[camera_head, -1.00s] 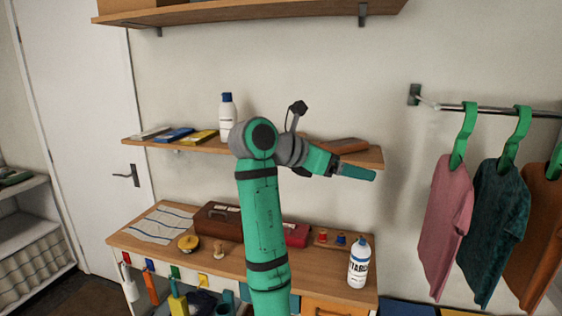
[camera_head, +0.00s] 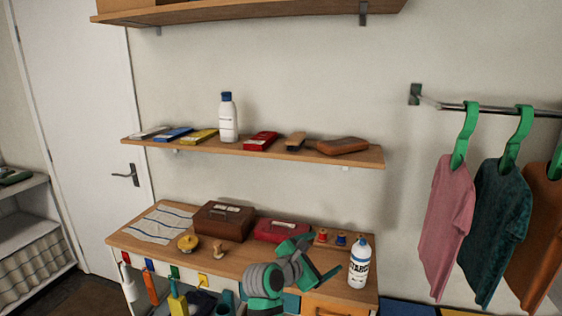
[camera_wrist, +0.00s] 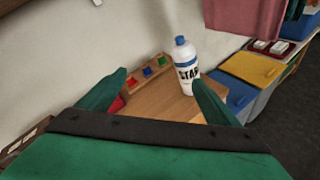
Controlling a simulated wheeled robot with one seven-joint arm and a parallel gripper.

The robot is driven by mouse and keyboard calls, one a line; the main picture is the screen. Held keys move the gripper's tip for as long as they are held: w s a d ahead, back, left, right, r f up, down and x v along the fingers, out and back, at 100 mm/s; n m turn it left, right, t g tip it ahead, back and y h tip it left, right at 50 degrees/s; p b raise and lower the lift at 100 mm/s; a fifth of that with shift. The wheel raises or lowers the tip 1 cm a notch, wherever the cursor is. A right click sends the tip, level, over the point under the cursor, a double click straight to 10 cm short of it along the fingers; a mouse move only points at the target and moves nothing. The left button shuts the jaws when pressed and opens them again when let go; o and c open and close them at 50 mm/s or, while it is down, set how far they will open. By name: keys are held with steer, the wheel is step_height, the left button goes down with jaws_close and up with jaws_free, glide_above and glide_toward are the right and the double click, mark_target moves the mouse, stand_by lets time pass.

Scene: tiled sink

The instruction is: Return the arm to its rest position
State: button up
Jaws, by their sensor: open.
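A white starch bottle with a blue cap (camera_head: 359,263) stands upright on the table's right end, right of my gripper. The bottle also shows in the wrist view (camera_wrist: 186,66), beyond the right finger, which overlaps its lower part.
The table (camera_head: 150,241) holds a brown box (camera_head: 223,221), a red box (camera_head: 281,231), spools and a striped cloth. A wall shelf (camera_head: 228,148) above carries a bottle and several small items. Shirts (camera_head: 447,225) hang at the right. The air before the shelf is clear.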

steer(key=s+a+f+m+t+y, duration=0.1)
steer(key=s+a+f, duration=0.15)
steer(key=f, duration=0.35)
steer(key=s+a+f+m+y, duration=0.1)
steer(key=s+f, duration=0.2)
steer(key=f, duration=0.4)
steer(key=s+a+f+m+t+y, duration=0.1)
steer(key=s+f, duration=0.2)
steer(key=f, duration=0.3)
steer(key=s+a+f+m+y, duration=0.35)
steer(key=s+f, duration=0.65)
steer(key=s, duration=0.5)
steer(key=s+a+f+m+t+y, duration=0.1)
steer(key=s+m, duration=0.1)
steer(key=s, duration=0.4)
steer(key=s+a+f+m+y, duration=0.1)
steer(key=s+a+m, duration=0.15)
steer(key=s, duration=0.25)
steer(key=s+r+m, duration=0.5)
steer(key=s, duration=0.6)
steer(key=s+r+m+t, duration=0.1)
steer(key=s+r+m, duration=0.3)
steer(key=s, duration=0.7)
steer(key=shift+s+a+r+m+t+y, duration=0.15)
steer(key=shift+r+m+t+y, duration=0.25)
steer(key=shift+m, duration=0.6)
